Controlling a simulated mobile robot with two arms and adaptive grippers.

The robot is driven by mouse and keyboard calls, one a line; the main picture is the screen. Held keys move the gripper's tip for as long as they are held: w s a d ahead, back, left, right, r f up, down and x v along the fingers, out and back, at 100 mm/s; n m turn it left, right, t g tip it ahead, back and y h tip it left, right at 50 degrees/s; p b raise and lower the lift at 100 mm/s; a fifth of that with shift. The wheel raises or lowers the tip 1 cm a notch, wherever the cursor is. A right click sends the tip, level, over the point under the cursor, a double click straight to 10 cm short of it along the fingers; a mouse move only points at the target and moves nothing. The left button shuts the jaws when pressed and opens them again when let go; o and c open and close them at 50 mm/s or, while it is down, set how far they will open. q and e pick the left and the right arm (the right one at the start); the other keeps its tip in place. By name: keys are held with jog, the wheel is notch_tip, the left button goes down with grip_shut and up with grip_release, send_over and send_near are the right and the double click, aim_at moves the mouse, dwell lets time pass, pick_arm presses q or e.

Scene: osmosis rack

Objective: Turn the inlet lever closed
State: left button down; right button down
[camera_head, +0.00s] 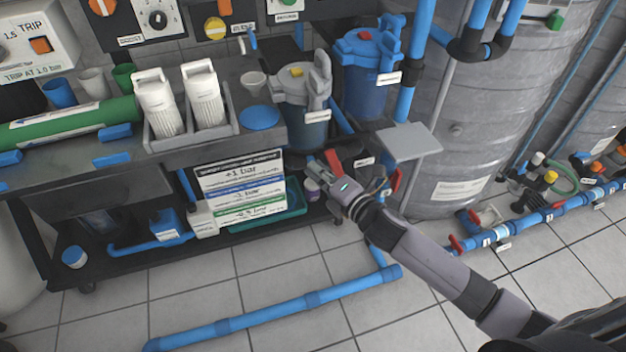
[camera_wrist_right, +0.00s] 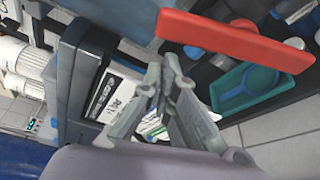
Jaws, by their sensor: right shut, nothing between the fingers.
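A red lever (camera_head: 333,163) is beside my right gripper (camera_head: 316,170), below the grey filter housing (camera_head: 303,118). In the right wrist view a red lever (camera_wrist_right: 235,40) lies as a long bar just beyond and to the right of the fingertips (camera_wrist_right: 166,78). The fingers are shut with nothing between them. I cannot tell whether they touch the lever. Its valve body is mostly hidden, and I cannot read a label naming it the inlet. Another red lever (camera_head: 396,181) is right of the gripper. My left gripper is not in view.
A blue filter housing (camera_head: 365,88) stands behind, with a grey plate (camera_head: 408,140) at its right. The bench (camera_head: 120,170) with a pressure sign (camera_head: 240,185) is at left. A blue pipe (camera_head: 270,315) crosses the tiled floor. A large grey tank (camera_head: 485,110) stands at right.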

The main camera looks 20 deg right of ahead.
jog(key=shift+d+r, duration=0.2)
jog(key=shift+d, duration=0.25)
jog(key=d+r+m+p, duration=0.1)
jog(key=m, duration=0.1)
jog(key=shift+d+r+m+t+y, duration=0.3)
jog(key=shift+d+r, duration=0.05)
jog(key=shift+d, duration=0.05)
jog(key=shift+d+p, duration=0.15)
jog(key=shift+p, duration=0.2)
jog(key=shift+f, duration=0.1)
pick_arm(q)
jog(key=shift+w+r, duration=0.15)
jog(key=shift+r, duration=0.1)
pick_arm(e)
jog(key=v, duration=1.2)
